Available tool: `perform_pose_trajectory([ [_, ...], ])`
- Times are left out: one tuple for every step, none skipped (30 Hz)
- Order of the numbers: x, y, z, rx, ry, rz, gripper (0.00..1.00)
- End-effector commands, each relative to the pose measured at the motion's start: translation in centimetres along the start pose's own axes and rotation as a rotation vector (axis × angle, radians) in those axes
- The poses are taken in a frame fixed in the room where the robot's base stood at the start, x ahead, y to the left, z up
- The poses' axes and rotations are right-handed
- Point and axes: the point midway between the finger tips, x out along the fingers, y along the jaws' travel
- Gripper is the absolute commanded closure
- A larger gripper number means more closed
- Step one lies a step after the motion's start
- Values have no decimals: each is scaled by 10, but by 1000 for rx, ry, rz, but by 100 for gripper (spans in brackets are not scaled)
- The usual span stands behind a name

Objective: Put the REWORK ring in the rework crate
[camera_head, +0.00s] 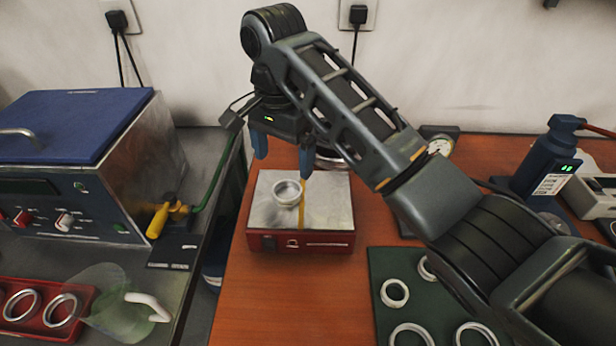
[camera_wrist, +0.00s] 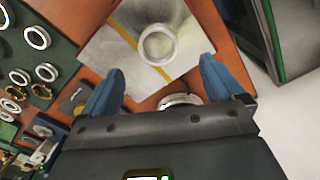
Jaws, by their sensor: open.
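A pale metal ring (camera_head: 286,192) lies on the metal plate of a red-based block (camera_head: 330,240). In the wrist view the same ring (camera_wrist: 158,44) lies beside and partly over a yellow stripe. I cannot read any REWORK mark on it. My gripper (camera_head: 283,165) is open and empty, its blue fingers apart, above and behind the ring in the head view. In the wrist view the ring shows beyond the open fingertips (camera_wrist: 161,66). A shallow red tray (camera_head: 42,318) with rings in it lies at the lower left; no label shows that it is the rework crate.
A dark green mat (camera_head: 378,278) with several rings lies at the right, partly hidden by my arm. A blue-lidded machine (camera_head: 70,125) stands left, with a yellow-handled tool (camera_head: 160,218) beside it. A clear green-tinted object (camera_head: 112,300) overlaps the red tray. Orange table is bare before the block.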

Motion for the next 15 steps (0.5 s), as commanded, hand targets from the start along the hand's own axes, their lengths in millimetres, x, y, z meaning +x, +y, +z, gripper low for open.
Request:
perform_pose_trajectory([
  [6, 0, 0, 0, -1, 2, 5],
  [9, 0, 0, 0, -2, 2, 5],
  [13, 1, 0, 1, -2, 3, 5],
  [17, 1, 0, 1, -2, 3, 5],
  [20, 1, 0, 1, -2, 3, 5],
  [23, 1, 0, 1, -2, 2, 5],
  [26, 1, 0, 1, -1, 2, 5],
  [28, 1, 0, 1, -1, 3, 5],
  [32, 2, -1, 1, -1, 3, 5],
  [35, 2, -1, 2, -1, 3, 5],
  [39, 2, -2, 1, -1, 4, 5],
  [45, 3, -2, 1, -1, 4, 5],
  [50, 3, -2, 1, -1, 3, 5],
  [54, 4, -3, 1, -2, 4, 5],
  [60, 4, -2, 1, -2, 3, 5],
])
